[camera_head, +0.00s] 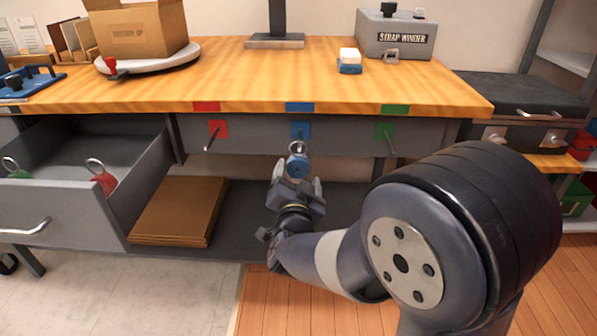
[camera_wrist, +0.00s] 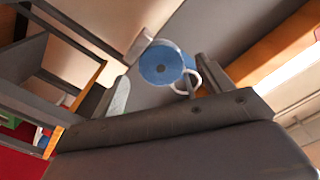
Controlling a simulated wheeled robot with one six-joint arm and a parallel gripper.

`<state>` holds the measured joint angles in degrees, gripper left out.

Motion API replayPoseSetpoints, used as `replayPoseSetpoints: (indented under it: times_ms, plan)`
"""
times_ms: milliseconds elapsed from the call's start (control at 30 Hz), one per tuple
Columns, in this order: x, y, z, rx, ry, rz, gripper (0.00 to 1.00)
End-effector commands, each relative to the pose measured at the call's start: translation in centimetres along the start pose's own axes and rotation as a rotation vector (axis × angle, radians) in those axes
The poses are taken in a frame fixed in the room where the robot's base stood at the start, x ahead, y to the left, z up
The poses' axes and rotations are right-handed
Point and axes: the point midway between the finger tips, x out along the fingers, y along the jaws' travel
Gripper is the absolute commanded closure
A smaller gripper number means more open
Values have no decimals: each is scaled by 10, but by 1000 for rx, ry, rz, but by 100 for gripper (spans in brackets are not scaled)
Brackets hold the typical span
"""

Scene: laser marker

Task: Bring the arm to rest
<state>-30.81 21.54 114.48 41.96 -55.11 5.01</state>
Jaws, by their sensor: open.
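My arm reaches forward below the workbench (camera_head: 300,90) front. My gripper (camera_head: 297,184) is open, just below a round blue tag (camera_head: 298,168) with a metal ring. The tag hangs at the middle peg, under the blue square (camera_head: 300,130) on the bench's front panel. In the wrist view the blue tag (camera_wrist: 160,63) and its ring (camera_wrist: 190,80) show beyond the open jaws (camera_wrist: 165,90). The jaws do not close on the tag. I cannot tell whether a finger touches it.
The red-marked peg (camera_head: 209,140) and green-marked peg (camera_head: 391,143) are bare. An open drawer (camera_head: 60,212) at the left holds a green tag (camera_head: 18,173) and a red tag (camera_head: 103,180). Flat cardboard (camera_head: 180,210) lies on the lower shelf.

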Motion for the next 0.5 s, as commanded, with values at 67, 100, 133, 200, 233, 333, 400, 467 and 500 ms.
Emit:
replayPoseSetpoints:
  times_ms: [67, 100, 133, 200, 233, 333, 400, 467, 500]
  plan:
    - [-17, -2, -2, 0, -3, -3, 25]
    - [-26, -3, -2, 0, -4, -4, 25]
    - [-33, -3, -2, 0, -4, -3, 25]
    - [-47, -3, -2, 0, -3, -5, 25]
    - [-54, -3, -2, 0, -4, -4, 25]
    - [-70, -2, -1, 0, -2, -4, 25]
    - [-78, -2, -1, 0, -3, -4, 25]
    - [-83, -2, -1, 1, 0, -3, 25]
    - [-85, -1, -1, 1, 0, -2, 25]
